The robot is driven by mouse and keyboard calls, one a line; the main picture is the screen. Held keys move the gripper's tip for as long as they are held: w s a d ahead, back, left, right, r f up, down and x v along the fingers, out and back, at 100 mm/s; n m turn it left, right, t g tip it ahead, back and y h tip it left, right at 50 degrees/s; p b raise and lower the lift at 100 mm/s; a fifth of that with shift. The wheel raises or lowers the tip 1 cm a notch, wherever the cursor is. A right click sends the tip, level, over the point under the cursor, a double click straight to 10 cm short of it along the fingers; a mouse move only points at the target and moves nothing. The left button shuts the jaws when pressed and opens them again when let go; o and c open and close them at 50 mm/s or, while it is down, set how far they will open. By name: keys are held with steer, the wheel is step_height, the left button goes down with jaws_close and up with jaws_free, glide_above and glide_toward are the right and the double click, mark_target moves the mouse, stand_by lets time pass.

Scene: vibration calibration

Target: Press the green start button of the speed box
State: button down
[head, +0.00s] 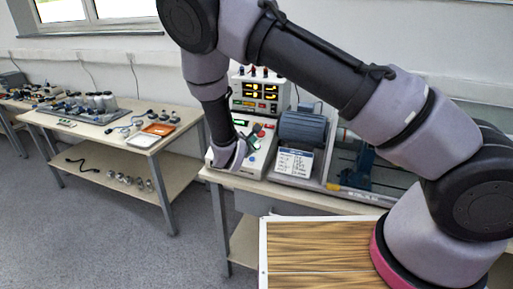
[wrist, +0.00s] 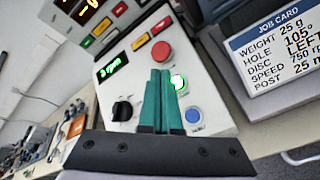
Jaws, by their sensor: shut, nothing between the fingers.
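The speed box (wrist: 112,80) is a pale panel below my gripper. Its green start button (wrist: 180,83) is lit, just right of my fingertips in the wrist view and partly covered by them. A red button (wrist: 161,51) lies above it and a blue button (wrist: 193,115) below. A black knob (wrist: 122,111) is at the left, under a green display (wrist: 113,66) that seems to read 3 rpm. My gripper (wrist: 161,74) has teal fingers, shut and empty, over the panel. Whether they touch the button I cannot tell. In the head view the box (head: 225,158) is partly hidden by my arm.
A job card (head: 294,162) stands right of the box, in front of a grey motor (head: 303,128). An instrument with lit displays (head: 259,92) stands behind the box. A side table (head: 100,128) at the left holds an orange tray (head: 158,129) and small parts.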

steer(key=r, duration=0.1)
steer(key=s+r, duration=0.1)
steer(key=shift+s+a+r, duration=0.15)
steer(key=shift+a+r, duration=0.05)
steer(key=shift+r, duration=0.2)
stand_by(0.3)
steer(key=s+d+r+m+g+h, duration=0.1)
steer(key=s+d+r+m+g, duration=0.3)
steer(key=d+r+m, duration=0.65)
steer(key=s+d+r+m+g+h, duration=0.2)
steer(key=d+r+m+g, duration=0.4)
steer(key=d, duration=0.8)
steer(key=s+d+r+m+t+y, duration=0.3)
steer(key=s+r+m+y, duration=0.6)
steer(key=s+r, duration=0.9)
steer(key=s+m, duration=0.1)
steer(key=m, duration=0.2)
steer(key=shift+d+t, duration=0.2)
steer(key=shift+t, duration=0.1)
steer(key=shift+r, duration=0.1)
